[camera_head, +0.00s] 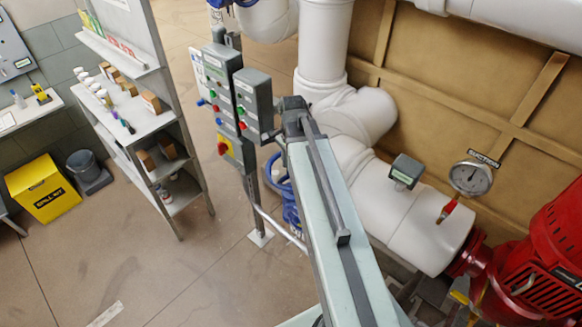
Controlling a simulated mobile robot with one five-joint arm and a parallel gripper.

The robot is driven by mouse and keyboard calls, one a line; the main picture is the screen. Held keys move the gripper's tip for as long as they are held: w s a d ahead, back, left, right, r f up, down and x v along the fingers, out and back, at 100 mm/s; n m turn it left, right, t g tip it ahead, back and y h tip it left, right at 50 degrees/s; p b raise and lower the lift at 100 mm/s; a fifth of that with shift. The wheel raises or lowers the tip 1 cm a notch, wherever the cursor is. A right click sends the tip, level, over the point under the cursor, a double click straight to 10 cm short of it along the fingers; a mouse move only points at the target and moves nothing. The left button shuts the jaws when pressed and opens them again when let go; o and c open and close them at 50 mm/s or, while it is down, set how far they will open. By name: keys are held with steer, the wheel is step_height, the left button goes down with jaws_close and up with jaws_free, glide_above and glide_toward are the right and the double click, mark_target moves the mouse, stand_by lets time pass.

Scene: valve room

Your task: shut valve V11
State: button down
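No tag reading V11 is legible in the head view, so I cannot tell which fitting is valve V11. A small red-handled fitting (447,210) stands on the white pipe (405,225), below a round gauge (470,178) labelled SUCTION. A blue part (246,2), cut by the top edge, sits on the white piping there. My pale arm reaches up from the bottom edge to a dark joint in front of the control boxes. I cannot make out my gripper's fingers.
Grey control boxes (252,102) with coloured buttons stand on a post, with a blue hose (290,205) beside it. A red pump (540,262) is at right. A shelf unit (140,108), yellow spill-kit box (42,188) and bucket (84,165) are at left.

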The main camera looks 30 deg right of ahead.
steer(key=c, duration=0.8)
jaws_free()
steer(key=shift+d+f, duration=0.1)
steer(key=shift+d, duration=0.35)
steer(key=shift+c, duration=0.2)
steer(key=shift+s, duration=0.1)
steer(key=r+p, duration=0.6)
steer(key=p, duration=0.1)
steer(key=shift+w+d+r, duration=0.15)
steer(key=shift+w+r, duration=0.1)
steer(key=shift+f, duration=0.1)
step_height(320, 180, up, 6)
steer(key=p, duration=0.5)
steer(key=shift+p, duration=0.35)
